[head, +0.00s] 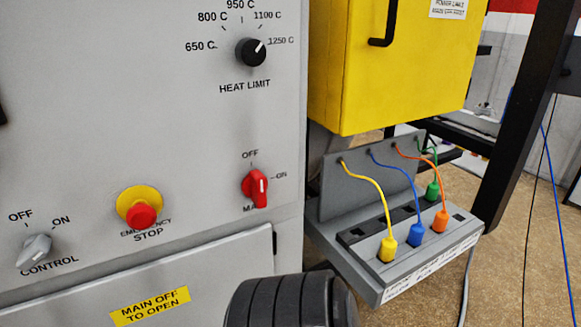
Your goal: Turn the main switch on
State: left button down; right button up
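The main switch (255,188) is a red rotary knob on the grey panel, to the right of centre on its lower part. Its grip stands roughly upright with a white mark on it. OFF is printed above it and ON to its right; the grip lines up more with OFF. The label below it is partly covered by the knob. No gripper fingers show. A dark ridged rounded part, which seems to be of my own arm, shows at the bottom edge, below the switch and apart from it.
The emergency stop (140,208), control knob (35,250) and heat limit knob (251,51) share the panel. A yellow box (400,70) juts out at the right. Below it, a grey rack (345,205) holds several coloured plugs with cables. The panel around the switch is clear.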

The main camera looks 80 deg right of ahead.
aim_at(254, 185)
jog(key=z, duration=2.2)
